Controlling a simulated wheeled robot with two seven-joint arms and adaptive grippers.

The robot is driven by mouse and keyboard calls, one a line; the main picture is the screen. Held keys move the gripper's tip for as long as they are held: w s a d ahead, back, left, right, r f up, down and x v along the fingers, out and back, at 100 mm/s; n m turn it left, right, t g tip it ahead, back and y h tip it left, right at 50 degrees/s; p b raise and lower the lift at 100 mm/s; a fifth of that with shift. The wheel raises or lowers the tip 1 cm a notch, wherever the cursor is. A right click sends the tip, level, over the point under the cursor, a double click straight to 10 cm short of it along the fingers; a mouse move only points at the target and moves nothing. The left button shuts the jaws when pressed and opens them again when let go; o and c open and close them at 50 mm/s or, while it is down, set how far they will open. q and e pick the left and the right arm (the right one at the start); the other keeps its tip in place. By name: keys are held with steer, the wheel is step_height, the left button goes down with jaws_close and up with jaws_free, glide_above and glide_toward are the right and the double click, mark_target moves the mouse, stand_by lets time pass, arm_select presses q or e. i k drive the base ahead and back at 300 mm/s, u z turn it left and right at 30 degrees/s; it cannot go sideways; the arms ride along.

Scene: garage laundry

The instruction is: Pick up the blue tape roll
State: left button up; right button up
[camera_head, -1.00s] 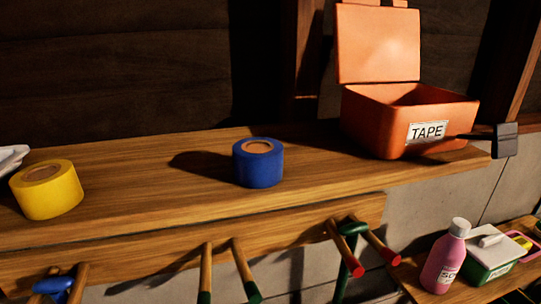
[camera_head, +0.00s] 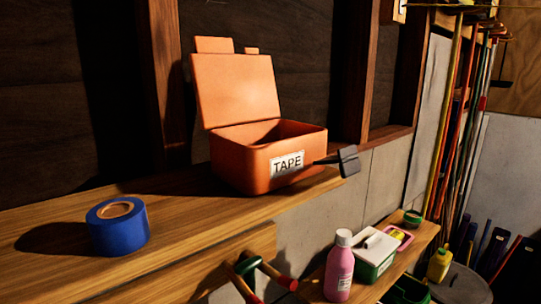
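The blue tape roll (camera_head: 118,228) stands upright on its flat side on the wooden shelf, at the lower left of the head view. Its brown core shows on top. An orange box (camera_head: 262,165) labelled TAPE stands on the same shelf to the right of the roll, with its lid open. Neither of my grippers is in view.
Tool handles (camera_head: 262,268) hang below the shelf edge. A lower shelf at right holds a pink bottle (camera_head: 339,268) and a green box with a white lid (camera_head: 373,257). Long poles (camera_head: 462,120) lean at the far right. The shelf between roll and orange box is clear.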

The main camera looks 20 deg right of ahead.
mark_target(117, 228)
steer(key=z, duration=1.35)
steer(key=k, duration=0.55)
steer(key=u, duration=0.35)
